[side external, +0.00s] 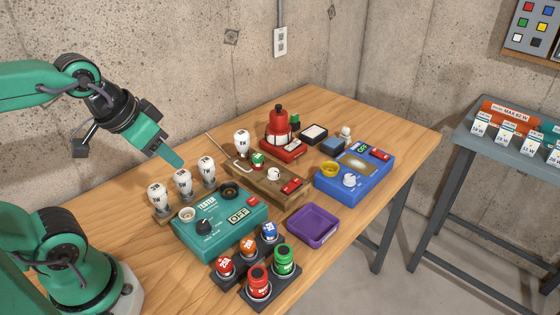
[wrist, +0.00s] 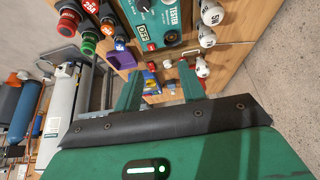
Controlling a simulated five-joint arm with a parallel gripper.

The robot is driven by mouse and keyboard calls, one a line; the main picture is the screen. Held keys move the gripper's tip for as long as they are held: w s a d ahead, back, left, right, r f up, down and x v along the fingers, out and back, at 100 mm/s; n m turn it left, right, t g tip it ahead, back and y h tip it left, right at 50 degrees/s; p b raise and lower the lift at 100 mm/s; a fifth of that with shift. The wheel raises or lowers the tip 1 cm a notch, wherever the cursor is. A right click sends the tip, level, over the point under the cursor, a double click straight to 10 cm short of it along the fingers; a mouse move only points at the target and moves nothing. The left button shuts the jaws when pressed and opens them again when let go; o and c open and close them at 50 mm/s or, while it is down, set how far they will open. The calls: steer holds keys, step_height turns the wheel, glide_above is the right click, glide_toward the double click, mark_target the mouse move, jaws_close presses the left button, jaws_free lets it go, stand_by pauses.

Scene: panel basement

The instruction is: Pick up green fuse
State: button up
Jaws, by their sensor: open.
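The green fuse (side external: 284,260) is a chunky green cylinder with a white-marked top, upright in a dark holder (side external: 254,291) at the front of the table, beside a red fuse (side external: 258,281). In the wrist view the green fuse (wrist: 88,43) is at the upper left, partly covered by neighbouring things. My gripper (side external: 178,163) is above the table's back left, behind the white bulbs and well away from the fuse. In the wrist view its two green fingers (wrist: 159,72) are apart with nothing between them.
A teal tester (side external: 220,224) and white bulbs (side external: 183,181) stand between my gripper and the fuse holder. Smaller red, orange and blue fuses (side external: 248,247) sit just behind it. A purple tray (side external: 313,225) lies to the right. The table's front left is clear.

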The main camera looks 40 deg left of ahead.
steer(key=m+g, duration=0.5)
steer(key=g, duration=0.1)
glide_above(256, 156)
step_height(256, 156, down, 10)
steer(key=shift+r, duration=0.15)
steer(key=shift+w+f, duration=0.1)
steer(key=shift+f, duration=0.15)
steer(key=shift+f, duration=0.1)
steer(key=shift+f, duration=1.2)
steer(key=shift+f, duration=0.1)
